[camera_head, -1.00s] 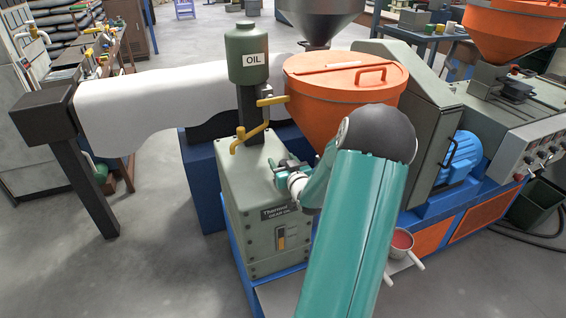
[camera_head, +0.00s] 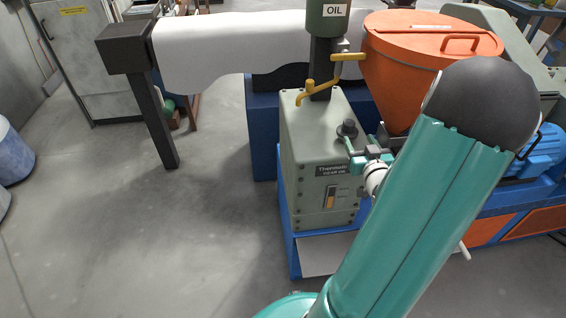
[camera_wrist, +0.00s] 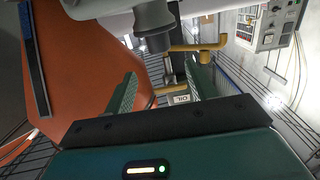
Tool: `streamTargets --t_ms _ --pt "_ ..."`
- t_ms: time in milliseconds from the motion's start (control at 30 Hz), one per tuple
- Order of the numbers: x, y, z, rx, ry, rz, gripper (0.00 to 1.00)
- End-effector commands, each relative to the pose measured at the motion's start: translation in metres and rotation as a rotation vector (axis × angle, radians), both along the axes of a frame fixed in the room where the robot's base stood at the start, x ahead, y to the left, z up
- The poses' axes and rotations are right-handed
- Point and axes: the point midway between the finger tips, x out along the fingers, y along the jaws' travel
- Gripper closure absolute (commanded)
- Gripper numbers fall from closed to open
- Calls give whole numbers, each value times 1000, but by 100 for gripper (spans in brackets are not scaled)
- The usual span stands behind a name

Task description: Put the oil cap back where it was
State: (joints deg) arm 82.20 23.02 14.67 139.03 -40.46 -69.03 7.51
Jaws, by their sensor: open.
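The oil cap, a dark round knob (camera_head: 347,129), stands upright on the top of the grey-green gear oil box (camera_head: 318,150), near its right edge. In the wrist view the picture is turned over, and the dark cap (camera_wrist: 154,40) hangs from the grey box top, beyond the fingertips. My gripper (camera_head: 358,152) is just in front of and below the cap in the head view, at the box's right side. Its two green fingers are apart and empty in the wrist view (camera_wrist: 165,82). The cap's exact seating on its opening cannot be made out.
A green OIL canister (camera_head: 327,14) stands above the box, with a yellow pipe (camera_head: 318,91) beside it. An orange hopper (camera_head: 420,50) is close on the right. The floor at left is open.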

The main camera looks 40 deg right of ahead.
Motion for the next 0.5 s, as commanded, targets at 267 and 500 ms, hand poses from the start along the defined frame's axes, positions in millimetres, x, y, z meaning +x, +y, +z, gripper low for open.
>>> streamTargets --t_ms 267,500 --pt "46 32 17 -15 180 37 44" --pt "92 110 56 -10 440 63 44"
